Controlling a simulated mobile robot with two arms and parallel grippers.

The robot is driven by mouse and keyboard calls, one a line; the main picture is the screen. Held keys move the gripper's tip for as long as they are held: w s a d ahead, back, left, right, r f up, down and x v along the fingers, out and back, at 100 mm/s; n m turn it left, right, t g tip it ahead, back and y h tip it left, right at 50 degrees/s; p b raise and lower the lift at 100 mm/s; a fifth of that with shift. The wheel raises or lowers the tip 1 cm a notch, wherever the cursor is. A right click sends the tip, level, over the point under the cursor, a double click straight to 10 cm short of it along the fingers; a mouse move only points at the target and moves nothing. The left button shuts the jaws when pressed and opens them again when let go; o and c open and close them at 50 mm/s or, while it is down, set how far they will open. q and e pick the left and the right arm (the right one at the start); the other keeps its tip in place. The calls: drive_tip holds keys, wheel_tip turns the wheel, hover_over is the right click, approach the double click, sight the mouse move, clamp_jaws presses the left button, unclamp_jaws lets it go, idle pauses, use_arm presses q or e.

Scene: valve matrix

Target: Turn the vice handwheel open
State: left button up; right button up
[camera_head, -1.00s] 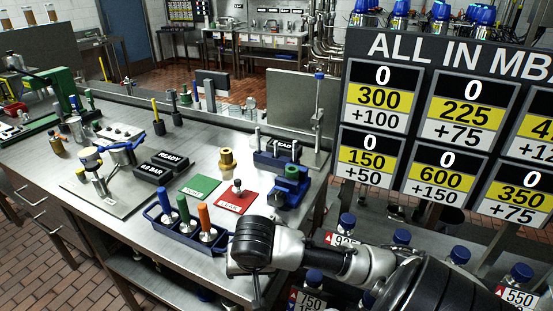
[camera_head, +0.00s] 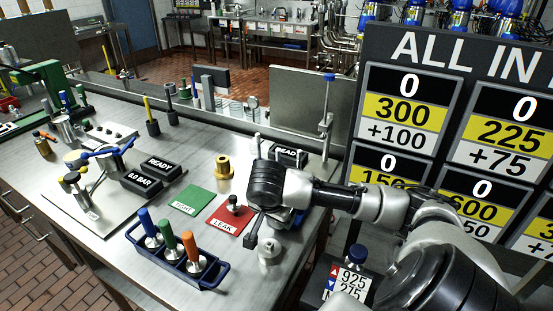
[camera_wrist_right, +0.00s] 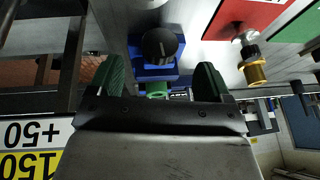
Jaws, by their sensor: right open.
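The blue vice (camera_head: 292,216) stands near the bench's right edge, mostly hidden behind my right gripper in the head view. In the right wrist view the blue vice body (camera_wrist_right: 150,72) shows with a round black knob (camera_wrist_right: 158,46), which looks like the handwheel, and a green part (camera_wrist_right: 157,89). My right gripper (camera_head: 258,224) is over the bench beside the vice. Its green fingers are spread apart in the right wrist view (camera_wrist_right: 158,76), with the vice in the gap and the knob just beyond the tips. Nothing is visibly gripped. My left gripper is not in view.
A red LEAK mat (camera_head: 228,221) and a green mat (camera_head: 193,200) lie left of the gripper. A blue tray (camera_head: 172,264) with several coloured-handled tools stands in front. A brass fitting (camera_head: 225,168) is behind, and a small silver piece (camera_head: 268,250) sits close to the gripper.

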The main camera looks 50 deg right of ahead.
sight(276, 229)
drive_tip(key=x, duration=0.6)
drive_tip(key=shift+w+d+f, duration=0.1)
drive_tip(key=shift+d, duration=0.05)
drive_tip(key=shift+d+f, duration=0.1)
drive_tip(key=shift+f, duration=0.25)
drive_tip(key=shift+w+f, duration=0.1)
drive_tip(key=shift+f, duration=0.15)
drive_tip(key=c, duration=0.9)
drive_tip(key=shift+r+p, duration=0.15)
drive_tip(key=shift+p, duration=0.25)
drive_tip(key=shift+c, duration=0.2)
drive_tip(key=g+p, duration=0.2)
drive_tip(key=p, duration=0.2)
drive_tip(key=g+h+p, duration=0.1)
drive_tip(key=g+p, duration=0.1)
drive_tip(key=p, duration=0.2)
drive_tip(key=shift+w+r+n+p, duration=0.1)
drive_tip(key=shift+r+n+p, duration=0.15)
drive_tip(key=shift+n+p, duration=0.15)
drive_tip(key=shift+f+g+h+p, duration=0.2)
drive_tip(key=shift+g+h+p, duration=0.1)
drive_tip(key=shift+g+p, duration=0.15)
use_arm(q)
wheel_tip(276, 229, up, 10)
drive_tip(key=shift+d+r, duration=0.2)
use_arm(e)
drive_tip(key=shift+d+f, duration=0.1)
drive_tip(key=shift+f, duration=0.05)
